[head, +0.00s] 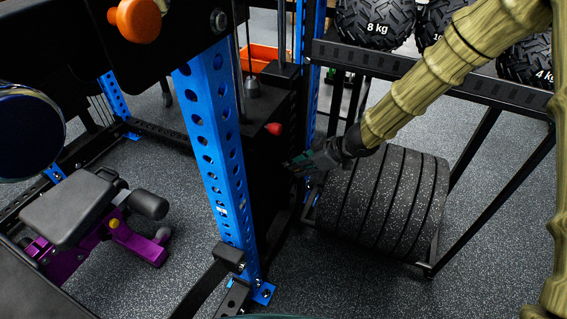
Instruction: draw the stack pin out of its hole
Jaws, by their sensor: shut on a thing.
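My gripper (290,164) is in the middle of the head view, reaching left to the face of the dark weight stack (262,175). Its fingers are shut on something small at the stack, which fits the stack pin. The fingers hide the pin and its hole, so I cannot tell how deep the pin sits. A red knob (274,129) shows on the stack a little above the fingers, apart from them.
A blue perforated upright (215,150) stands just left of the stack. A rack of black plates (385,205) stands below my arm on the right. A shelf (400,66) holds heavy balls above it. A purple-framed bench (80,215) is at left.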

